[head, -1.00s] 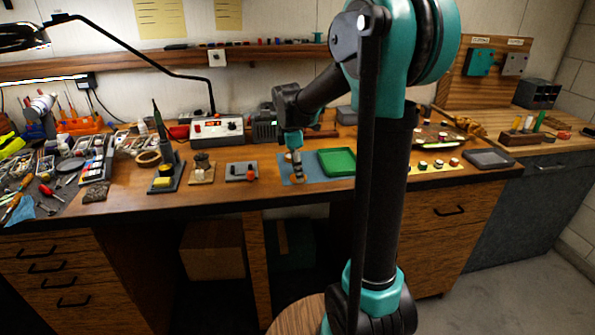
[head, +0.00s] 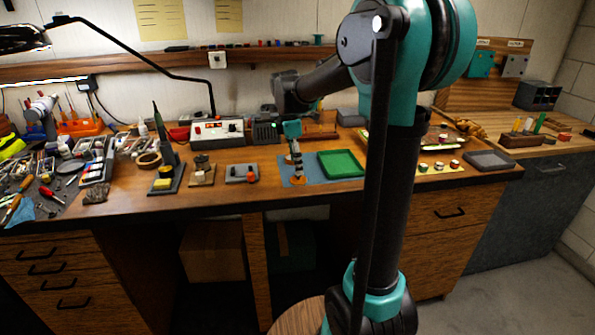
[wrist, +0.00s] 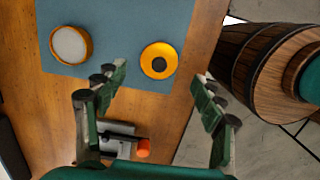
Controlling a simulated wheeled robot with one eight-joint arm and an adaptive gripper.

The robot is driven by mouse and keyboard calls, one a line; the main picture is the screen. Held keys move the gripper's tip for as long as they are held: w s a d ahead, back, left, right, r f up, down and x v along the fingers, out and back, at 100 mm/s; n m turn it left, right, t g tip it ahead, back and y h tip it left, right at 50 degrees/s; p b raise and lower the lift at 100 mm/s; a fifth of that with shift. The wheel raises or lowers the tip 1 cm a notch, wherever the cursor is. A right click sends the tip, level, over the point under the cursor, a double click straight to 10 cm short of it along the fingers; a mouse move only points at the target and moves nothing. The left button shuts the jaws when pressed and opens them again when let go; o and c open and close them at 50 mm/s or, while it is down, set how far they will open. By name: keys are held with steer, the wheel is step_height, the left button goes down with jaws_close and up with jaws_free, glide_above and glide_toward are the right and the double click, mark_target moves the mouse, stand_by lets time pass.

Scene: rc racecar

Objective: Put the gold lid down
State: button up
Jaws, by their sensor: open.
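The gold lid (wrist: 159,61), a gold-orange disc with a dark centre, lies flat on the blue mat (wrist: 115,20) near its front edge. In the head view it is a small orange spot (head: 298,181) on the mat. A round piece with a gold rim and a whitish top (wrist: 71,45) sits apart from it on the mat. My gripper (wrist: 160,88) is open and empty, its fingers spread wide apart with the lid showing beyond the gap. In the head view my gripper (head: 296,165) hangs above the lid; its height is hard to tell.
A grey plate with an orange knob (head: 242,173) is to the left. A wooden barrel stool (wrist: 262,60) stands on the floor in front of the bench. Bare wood lies along the bench's front edge.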

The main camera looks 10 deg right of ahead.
mark_target(294, 180)
step_height(294, 180, up, 8)
steer(key=shift+a+f, duration=0.15)
steer(key=shift+a, duration=0.3)
